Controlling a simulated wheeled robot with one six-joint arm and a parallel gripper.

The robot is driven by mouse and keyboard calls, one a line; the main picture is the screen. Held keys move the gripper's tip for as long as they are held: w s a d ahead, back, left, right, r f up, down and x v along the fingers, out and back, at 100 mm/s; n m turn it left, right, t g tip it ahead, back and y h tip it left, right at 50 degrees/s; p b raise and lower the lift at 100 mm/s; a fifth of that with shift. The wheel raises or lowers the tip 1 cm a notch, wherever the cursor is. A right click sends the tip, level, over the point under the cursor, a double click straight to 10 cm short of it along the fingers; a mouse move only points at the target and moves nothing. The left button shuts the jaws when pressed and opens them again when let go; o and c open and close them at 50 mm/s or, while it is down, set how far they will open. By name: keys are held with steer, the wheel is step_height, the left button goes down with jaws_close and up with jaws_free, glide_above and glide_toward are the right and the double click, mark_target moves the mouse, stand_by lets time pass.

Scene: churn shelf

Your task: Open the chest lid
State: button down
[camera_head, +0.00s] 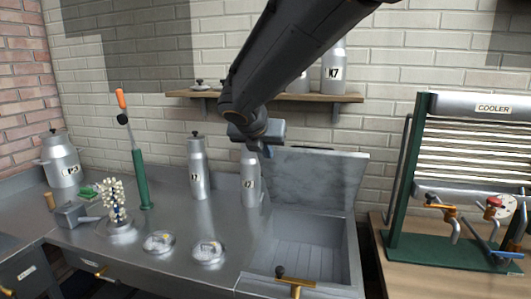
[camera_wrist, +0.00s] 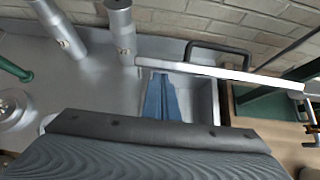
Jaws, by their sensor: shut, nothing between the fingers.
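The chest (camera_head: 352,255) is a grey metal box sunk in the counter, with its open, empty inside showing. Its grey lid (camera_head: 315,178) stands raised, close to upright, along the back edge. In the wrist view the lid (camera_wrist: 215,72) shows nearly edge-on, with a black bar handle (camera_wrist: 222,48) on its far side. My gripper (camera_head: 267,153) is near the lid's upper left corner in the head view; I cannot tell whether it touches. In the wrist view my gripper's blue fingers (camera_wrist: 162,82) are together and empty, over the chest opening in front of the lid.
Two tall metal cans (camera_head: 197,170) (camera_head: 250,180) stand on the counter left of the chest. A green post with an orange tip (camera_head: 140,175) stands farther left. A wall shelf (camera_head: 315,97) with cans is behind my arm. The cooler rack (camera_head: 470,180) stands at right.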

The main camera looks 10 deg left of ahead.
steer(key=w+r+p, duration=0.1)
steer(key=p, duration=0.1)
steer(key=w+r+p, duration=0.1)
steer(key=w+p, duration=0.1)
steer(key=w+r+p, duration=0.2)
steer(key=shift+w+d, duration=0.1)
steer(key=shift+w, duration=0.1)
steer(key=shift+w+r+p, duration=0.1)
steer(key=shift+w+p, duration=0.25)
steer(key=shift+w, duration=0.2)
